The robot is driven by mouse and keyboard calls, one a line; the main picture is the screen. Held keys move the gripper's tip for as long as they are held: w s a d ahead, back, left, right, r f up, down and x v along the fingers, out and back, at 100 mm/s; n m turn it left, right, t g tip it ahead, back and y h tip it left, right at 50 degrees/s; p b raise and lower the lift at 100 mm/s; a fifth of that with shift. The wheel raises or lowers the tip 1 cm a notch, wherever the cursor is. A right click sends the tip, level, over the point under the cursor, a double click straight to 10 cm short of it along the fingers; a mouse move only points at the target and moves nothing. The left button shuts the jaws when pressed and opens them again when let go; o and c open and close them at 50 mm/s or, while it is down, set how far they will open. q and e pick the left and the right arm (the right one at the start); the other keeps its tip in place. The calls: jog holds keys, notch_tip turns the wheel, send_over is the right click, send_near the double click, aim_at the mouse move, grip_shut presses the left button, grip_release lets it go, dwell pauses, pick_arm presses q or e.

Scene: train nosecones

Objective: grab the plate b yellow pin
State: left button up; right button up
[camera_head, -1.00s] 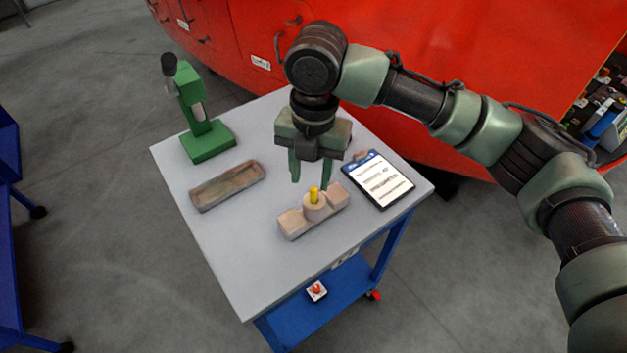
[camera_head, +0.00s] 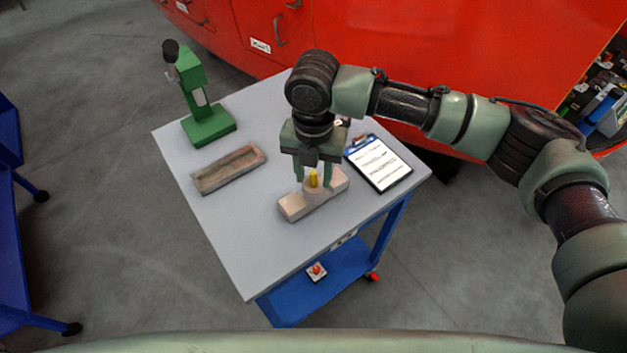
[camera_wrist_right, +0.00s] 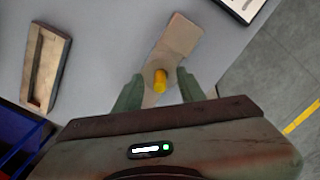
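The yellow pin (camera_head: 313,179) stands upright in the round boss of a beige plate (camera_head: 296,205) on the grey table. My right gripper (camera_head: 313,174) points down over the plate and is open, with one finger on each side of the pin. In the right wrist view the pin (camera_wrist_right: 160,79) lies between the two spread fingers (camera_wrist_right: 157,90), with a gap on both sides. The plate (camera_wrist_right: 180,36) runs away beyond the fingers. My left gripper is not in view.
On the table (camera_head: 240,240) are a green press-like tool (camera_head: 200,100), a shallow tray (camera_head: 204,186) and a clipboard (camera_head: 379,163). A small red-and-white item (camera_head: 317,271) sits on the blue lower shelf. A red cabinet (camera_head: 400,40) stands behind the table.

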grip_shut()
jog(key=shift+r, duration=0.15)
